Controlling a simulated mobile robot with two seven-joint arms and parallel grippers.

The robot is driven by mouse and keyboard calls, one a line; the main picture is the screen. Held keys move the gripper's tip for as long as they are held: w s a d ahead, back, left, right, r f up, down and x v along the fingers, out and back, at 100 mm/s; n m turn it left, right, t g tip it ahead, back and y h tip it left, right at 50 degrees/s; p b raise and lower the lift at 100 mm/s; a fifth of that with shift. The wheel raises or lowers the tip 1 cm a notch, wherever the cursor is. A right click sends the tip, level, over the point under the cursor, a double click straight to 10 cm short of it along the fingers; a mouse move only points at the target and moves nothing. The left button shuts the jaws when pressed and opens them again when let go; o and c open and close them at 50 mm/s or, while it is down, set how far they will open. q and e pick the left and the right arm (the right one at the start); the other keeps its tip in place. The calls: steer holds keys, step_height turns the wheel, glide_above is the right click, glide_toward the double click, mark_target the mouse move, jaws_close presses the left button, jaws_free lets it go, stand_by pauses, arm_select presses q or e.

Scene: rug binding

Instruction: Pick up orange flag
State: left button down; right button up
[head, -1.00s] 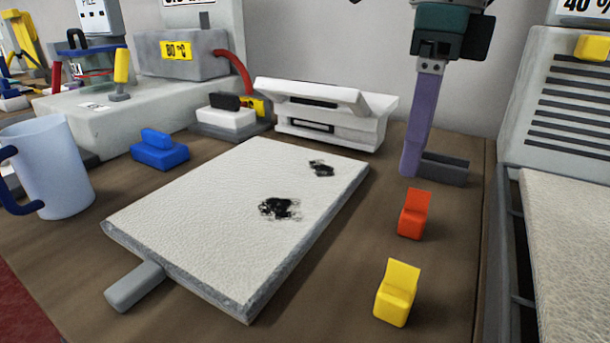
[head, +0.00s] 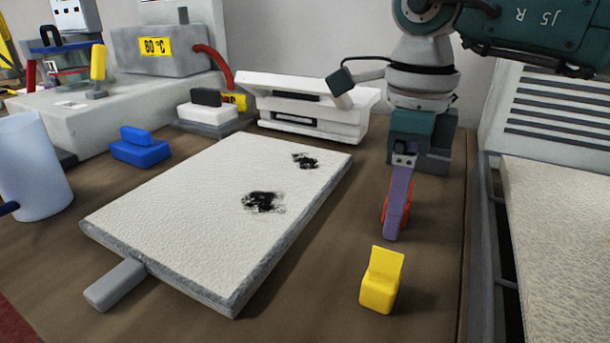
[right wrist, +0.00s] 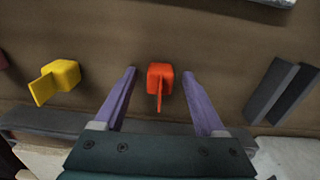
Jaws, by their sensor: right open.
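The orange flag (right wrist: 160,78) is a small orange-red block with a thin upright tab, standing on the brown bench. In the right wrist view it sits between the two purple fingers of my open right gripper (right wrist: 159,72), with a visible gap on each side. In the head view the orange flag (head: 385,208) is mostly hidden behind one purple finger of my right gripper (head: 397,225), with only orange edges showing. My left gripper is in neither current view.
A yellow flag (head: 381,280) stands nearer the front. A white textured board (head: 200,215) with black stains lies to the left. A dark grey block (right wrist: 282,92) is beside the fingers in the wrist view. The bench's right edge is close.

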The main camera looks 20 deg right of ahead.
jaws_close()
stand_by(0.4)
